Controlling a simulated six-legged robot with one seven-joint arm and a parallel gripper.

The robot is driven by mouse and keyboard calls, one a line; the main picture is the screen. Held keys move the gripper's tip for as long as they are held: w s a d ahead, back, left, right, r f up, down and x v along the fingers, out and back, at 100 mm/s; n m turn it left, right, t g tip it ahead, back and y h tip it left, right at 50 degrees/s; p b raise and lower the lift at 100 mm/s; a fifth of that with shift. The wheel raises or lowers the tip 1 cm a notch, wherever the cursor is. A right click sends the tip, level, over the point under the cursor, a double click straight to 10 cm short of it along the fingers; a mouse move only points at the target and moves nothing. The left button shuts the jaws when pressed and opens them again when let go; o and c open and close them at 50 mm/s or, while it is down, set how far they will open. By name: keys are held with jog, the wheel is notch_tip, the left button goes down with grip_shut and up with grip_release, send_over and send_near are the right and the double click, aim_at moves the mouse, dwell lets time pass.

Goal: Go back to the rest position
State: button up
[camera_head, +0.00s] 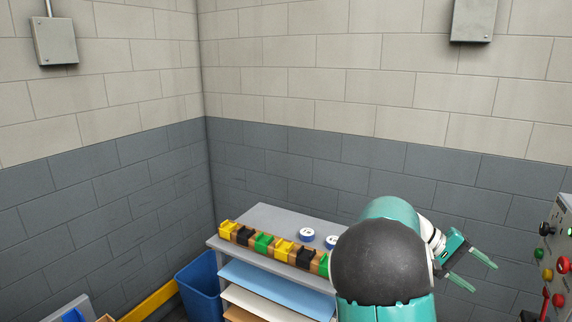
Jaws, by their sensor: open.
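My gripper (472,270) is at the right of the view, at the end of my teal and black arm. Its two greenish fingers are spread apart, pointing right, with nothing between them. It is in front of the dark lower wall, to the left of the control panel and apart from it. My arm hides the right end of the shelf unit.
A grey shelf unit (265,218) bears a row of yellow, black and green bins (262,243) and white-and-blue rolls (307,235). A blue bin (200,285) stands left of it. A control panel (560,245) with knobs is at the right edge, close to my gripper.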

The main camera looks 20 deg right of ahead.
jog(key=s+a+n+t+y, duration=0.2)
jog(key=a+t+y, duration=0.1)
jog(key=a, duration=1.1)
jog(key=s+a+r+n+t+y, duration=0.1)
jog(key=a+t, duration=0.5)
jog(key=a, duration=0.7)
jog(key=s+a+n+t+y, duration=0.3)
jog(key=s+a+t+y, duration=0.2)
jog(key=a, duration=0.9)
jog(key=shift+s+a+r, duration=0.25)
jog(key=shift+a+r, duration=0.05)
jog(key=shift+r, duration=0.05)
jog(key=c, duration=0.5)
jog(key=shift+o, duration=0.2)
jog(key=shift+w+a, duration=0.1)
jog(key=shift+w, duration=0.05)
